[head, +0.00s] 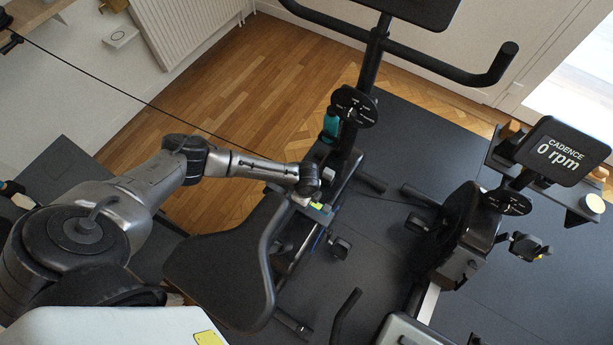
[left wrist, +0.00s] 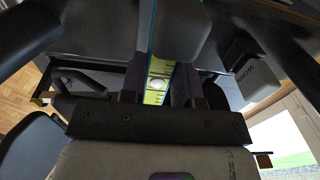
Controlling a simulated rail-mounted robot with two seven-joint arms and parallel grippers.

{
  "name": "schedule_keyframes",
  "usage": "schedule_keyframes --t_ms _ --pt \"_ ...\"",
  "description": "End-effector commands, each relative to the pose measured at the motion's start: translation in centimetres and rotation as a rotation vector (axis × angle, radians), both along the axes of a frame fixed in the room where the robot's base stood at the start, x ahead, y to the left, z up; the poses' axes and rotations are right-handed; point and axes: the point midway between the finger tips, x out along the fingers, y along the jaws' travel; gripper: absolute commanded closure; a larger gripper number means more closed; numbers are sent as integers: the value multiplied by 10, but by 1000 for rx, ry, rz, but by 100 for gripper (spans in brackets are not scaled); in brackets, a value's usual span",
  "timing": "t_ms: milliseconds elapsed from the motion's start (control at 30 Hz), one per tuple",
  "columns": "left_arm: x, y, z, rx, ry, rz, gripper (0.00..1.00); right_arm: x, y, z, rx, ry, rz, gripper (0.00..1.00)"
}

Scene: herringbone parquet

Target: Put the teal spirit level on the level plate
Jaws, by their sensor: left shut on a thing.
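The teal spirit level (head: 321,208) shows at the end of my left arm in the head view, with a yellow-green vial section. My left gripper (head: 312,200) is shut on it, over the frame of the near exercise bike. In the left wrist view the level (left wrist: 157,84) stands out between the two dark fingers of the left gripper (left wrist: 160,94), with a round bubble vial and a blue edge. A grey block hides part of its far stretch. I cannot pick out the level plate for certain. My right gripper is not in view.
The near bike's saddle (head: 222,262) and handlebar (head: 440,58) flank my left arm. A teal bottle (head: 330,125) sits on its post. A second bike with a cadence display (head: 561,152) stands at right. Dark mats (head: 400,130) cover the floor; bare parquet (head: 245,90) lies behind.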

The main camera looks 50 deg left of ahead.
Motion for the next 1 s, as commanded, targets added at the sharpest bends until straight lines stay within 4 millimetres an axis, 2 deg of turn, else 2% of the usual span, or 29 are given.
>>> schedule_keyframes --t_ms 33,200,500,1000 --pt "0 0 -8 0 0 1 97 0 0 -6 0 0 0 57" --pt "0 -1 -23 -1 0 0 97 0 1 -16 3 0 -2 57" --pt "1 0 -41 -1 -1 1 97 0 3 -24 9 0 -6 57" --pt "0 0 -48 -1 0 0 97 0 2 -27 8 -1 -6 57"
